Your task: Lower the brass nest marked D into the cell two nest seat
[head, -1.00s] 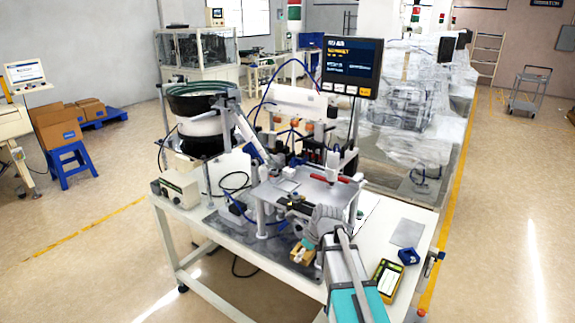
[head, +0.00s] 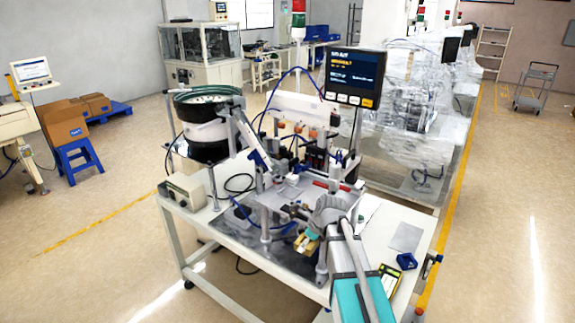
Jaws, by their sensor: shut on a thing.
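My arm reaches in from the lower right and its wrist is bent over the front of the workbench. My gripper (head: 311,237) points down below the wrist, small and partly hidden by the arm. It is shut on a brass-coloured block, the brass nest (head: 306,245), near the bench's front edge. The mark D is too small to read. The nest appears above the dark base plate; I cannot tell the gap. The cell two nest seat cannot be made out; the arm covers part of the fixture.
A raised metal plate on posts (head: 283,192) stands behind the gripper. The bowl feeder (head: 205,125) is at the left and a monitor (head: 354,77) at the back.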

